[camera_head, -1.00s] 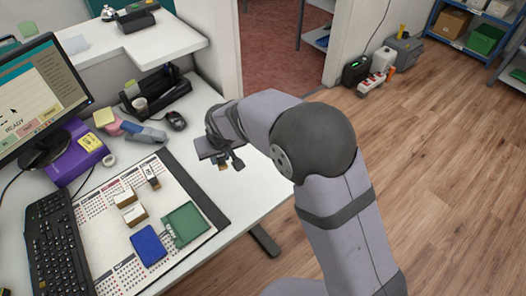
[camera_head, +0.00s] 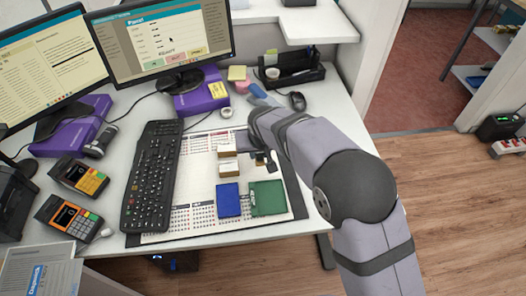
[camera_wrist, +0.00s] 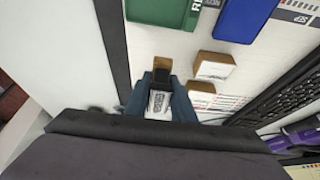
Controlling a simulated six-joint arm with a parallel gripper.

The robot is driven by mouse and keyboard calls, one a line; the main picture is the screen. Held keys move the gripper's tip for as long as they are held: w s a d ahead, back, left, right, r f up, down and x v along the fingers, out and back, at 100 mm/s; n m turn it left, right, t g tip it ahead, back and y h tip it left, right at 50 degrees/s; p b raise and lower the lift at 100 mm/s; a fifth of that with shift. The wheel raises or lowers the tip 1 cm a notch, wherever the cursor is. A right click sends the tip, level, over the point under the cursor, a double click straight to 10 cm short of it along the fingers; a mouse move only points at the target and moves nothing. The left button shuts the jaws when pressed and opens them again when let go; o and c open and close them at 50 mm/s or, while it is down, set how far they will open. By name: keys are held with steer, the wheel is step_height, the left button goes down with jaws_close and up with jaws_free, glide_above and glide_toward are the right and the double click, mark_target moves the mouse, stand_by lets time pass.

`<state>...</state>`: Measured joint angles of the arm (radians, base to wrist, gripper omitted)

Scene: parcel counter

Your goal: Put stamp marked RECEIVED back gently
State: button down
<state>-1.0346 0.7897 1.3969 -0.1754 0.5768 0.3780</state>
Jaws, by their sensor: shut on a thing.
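My gripper (camera_head: 264,159) is over the right part of the desk mat, right of two pale blocks with wooden sides (camera_head: 227,147) (camera_head: 229,167). In the wrist view my gripper (camera_wrist: 158,103) is shut on a small wooden stamp (camera_wrist: 162,75) with a dark part and a white printed label; its word is too small to read. The pale blocks (camera_wrist: 213,66) (camera_wrist: 200,88) show right of the fingers there. A green pad (camera_head: 268,197) and a blue pad (camera_head: 228,200) lie on the mat nearer the front. I cannot tell whether the held stamp touches the mat.
A black keyboard (camera_head: 152,175) lies left of the mat (camera_head: 205,221). A monitor (camera_head: 165,45), purple boxes (camera_head: 202,95), a black organiser (camera_head: 292,72) and a mouse (camera_head: 298,101) stand behind. Two card terminals (camera_head: 79,176) (camera_head: 68,218) are at left. The desk's right strip is clear.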

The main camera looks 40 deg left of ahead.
steer(key=shift+f, duration=0.15)
steer(key=shift+f+b, duration=1.5)
steer(key=shift+f, duration=0.45)
steer(key=shift+f, duration=0.4)
stand_by(1.6)
steer(key=c, duration=1.4)
jaws_free()
steer(key=shift+c, duration=0.2)
steer(key=shift+r, duration=0.1)
steer(key=shift+b+v, duration=0.6)
steer(key=shift+v, duration=3)
